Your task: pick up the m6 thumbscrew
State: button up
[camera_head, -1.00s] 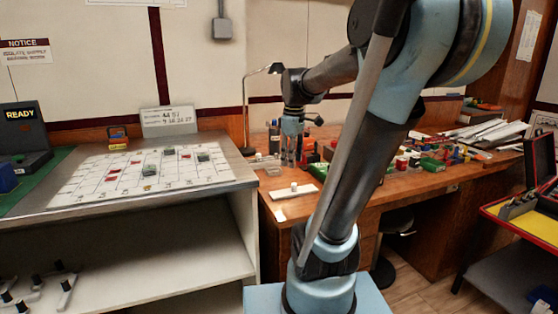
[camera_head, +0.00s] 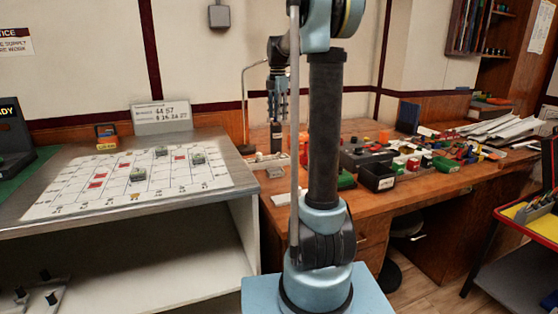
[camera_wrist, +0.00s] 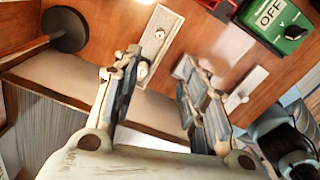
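My gripper (camera_head: 277,118) hangs above the left end of the wooden bench (camera_head: 345,215), clear of its top. In the wrist view its two fingers (camera_wrist: 160,80) stand well apart, with the bench showing between them. A long pale metal plate (camera_wrist: 164,32) lies beyond the fingertips and has small round pieces on it. One small pale round piece (camera_wrist: 143,68) shows beside the left fingertip. It may be the M6 thumbscrew, but I cannot tell for sure. A second white plate with a small knob (camera_wrist: 243,97) lies past the right finger. The head view shows no clear thumbscrew.
A green and black OFF box (camera_wrist: 275,22) stands at the wrist view's upper right. A black round base (camera_wrist: 65,28) is at upper left. Black bins (camera_head: 377,177) and small coloured parts crowd the bench to the right. A sloped panel board (camera_head: 130,175) stands left.

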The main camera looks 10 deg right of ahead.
send_over(279, 153)
jog(key=f, duration=1.1)
jog(key=shift+w+f, duration=0.1)
jog(key=shift+w, duration=0.2)
jog(key=shift+a+f, duration=0.1)
jog(key=shift+f, duration=3)
grip_shut()
